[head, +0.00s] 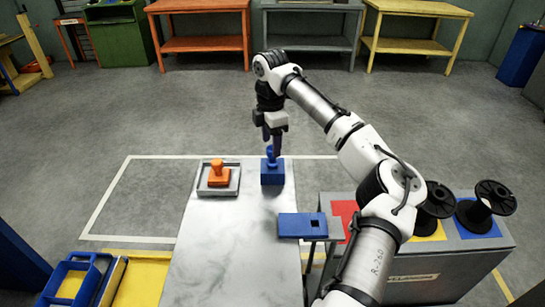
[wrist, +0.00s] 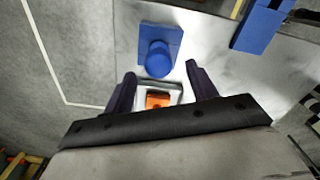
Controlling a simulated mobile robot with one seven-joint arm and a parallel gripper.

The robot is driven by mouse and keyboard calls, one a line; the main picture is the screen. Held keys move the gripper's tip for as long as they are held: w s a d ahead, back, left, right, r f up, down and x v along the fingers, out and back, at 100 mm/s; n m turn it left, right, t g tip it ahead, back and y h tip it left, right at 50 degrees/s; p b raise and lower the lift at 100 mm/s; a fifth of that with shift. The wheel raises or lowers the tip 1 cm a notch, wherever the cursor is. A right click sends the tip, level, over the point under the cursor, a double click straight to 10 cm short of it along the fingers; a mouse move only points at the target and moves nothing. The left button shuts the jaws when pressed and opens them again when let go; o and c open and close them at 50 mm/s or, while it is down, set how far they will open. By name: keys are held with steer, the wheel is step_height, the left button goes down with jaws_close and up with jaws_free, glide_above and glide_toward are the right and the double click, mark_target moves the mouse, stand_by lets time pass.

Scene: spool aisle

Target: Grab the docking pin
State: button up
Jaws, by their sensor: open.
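A blue pin with a rounded top (head: 270,155) stands upright on a blue block (head: 272,174) at the far end of the pale table; I take it to be the docking pin. In the wrist view the blue pin (wrist: 157,60) is just beyond the fingertips, roughly centred between them. My gripper (head: 272,146) points down, directly over the pin, with its fingers open. The wrist view shows both dark fingers of my gripper (wrist: 160,72) spread apart with nothing held. Whether the fingertips overlap the pin's top in height I cannot tell.
An orange knobbed piece (head: 218,174) sits in a grey tray (head: 204,190) left of the blue block. A blue plate with a square hole (head: 292,226) stands at the table's right edge. Black spools (head: 492,197) stand on a grey cabinet at right. The table's near half is clear.

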mark_target(272, 163)
steer(key=shift+w+d+f+p, duration=0.1)
steer(key=shift+f+p, duration=0.3)
steer(key=shift+f, duration=1.1)
steer(key=shift+w+d+f+p, duration=0.1)
steer(key=shift+f+p, duration=0.3)
steer(key=shift+f, duration=1.05)
steer(key=c, duration=1.1)
